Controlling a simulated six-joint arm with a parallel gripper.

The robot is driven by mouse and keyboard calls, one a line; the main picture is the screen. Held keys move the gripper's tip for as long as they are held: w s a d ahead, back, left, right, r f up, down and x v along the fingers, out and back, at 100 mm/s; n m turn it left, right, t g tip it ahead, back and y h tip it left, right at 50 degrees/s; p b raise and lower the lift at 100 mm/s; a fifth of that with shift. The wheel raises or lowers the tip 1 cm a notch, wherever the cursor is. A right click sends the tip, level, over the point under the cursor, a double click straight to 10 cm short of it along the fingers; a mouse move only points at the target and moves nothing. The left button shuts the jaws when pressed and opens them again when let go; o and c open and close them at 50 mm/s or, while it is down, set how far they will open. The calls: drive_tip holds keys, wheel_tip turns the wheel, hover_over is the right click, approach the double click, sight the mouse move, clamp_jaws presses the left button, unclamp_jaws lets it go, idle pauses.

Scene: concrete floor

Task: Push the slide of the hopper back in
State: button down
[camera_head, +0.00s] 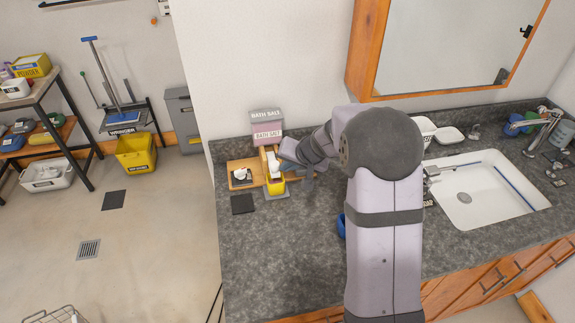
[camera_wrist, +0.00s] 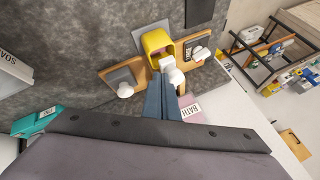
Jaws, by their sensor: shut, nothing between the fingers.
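The hopper (camera_head: 267,122) is a grey-pink box labelled BATH SALT, standing at the back left of the counter. A corner of its label (camera_wrist: 191,111) shows beside my fingers in the wrist view. A yellow cup (camera_head: 276,188) stands in front of it; the wrist view shows its open mouth (camera_wrist: 157,41). A white slide-like piece with a rounded knob (camera_head: 273,164) is between the cup and hopper; the knob (camera_wrist: 177,77) is close to my fingertips. My gripper (camera_wrist: 163,82) is shut and empty. I cannot tell whether it touches the knob or how far the slide is out.
Wooden boards with white knobs flank the cup, left (camera_wrist: 124,88) and right (camera_wrist: 201,53). A dark square pad (camera_head: 243,204) lies in front. A blue cup (camera_head: 341,226) stands partly behind my arm, and a sink (camera_head: 490,190) is at right. The front-left counter is clear.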

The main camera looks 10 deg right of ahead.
drive_tip(key=w+p, duration=0.2)
drive_tip(key=w, duration=0.4)
drive_tip(key=shift+w, duration=0.25)
drive_tip(key=s+d+r+b, duration=0.5)
drive_tip(key=s+r+b, duration=0.1)
drive_tip(key=s+r, duration=0.1)
drive_tip(key=shift+s+d+r, duration=0.3)
drive_tip(key=shift+d+r, duration=0.05)
drive_tip(key=shift+r, duration=0.2)
idle(0.3)
idle(0.5)
